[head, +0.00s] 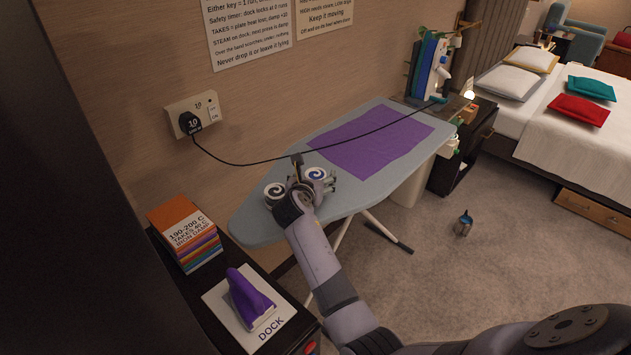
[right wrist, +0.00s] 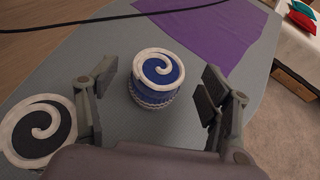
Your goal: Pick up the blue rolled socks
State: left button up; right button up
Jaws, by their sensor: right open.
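The blue rolled socks (right wrist: 157,78) stand on the ironing board with a white and blue spiral on top. In the right wrist view they lie between the open fingers of my right gripper (right wrist: 160,100), with a gap on each side. In the head view the blue rolled socks (head: 317,174) show at the right of my right gripper (head: 300,180), partly hidden by it. A black and white rolled pair (right wrist: 38,132) lies outside the left finger; it also shows in the head view (head: 274,191). My left gripper is not in view.
The ironing board (head: 259,222) carries a purple cloth (head: 370,145) farther back. A black cord (head: 262,163) runs from the wall outlet (head: 192,114) above the board.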

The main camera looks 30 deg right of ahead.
aim_at(315, 176)
jog(key=shift+x, duration=1.95)
jog(key=shift+a+f, duration=0.1)
jog(key=shift+f, duration=0.1)
jog(key=c, duration=1.2)
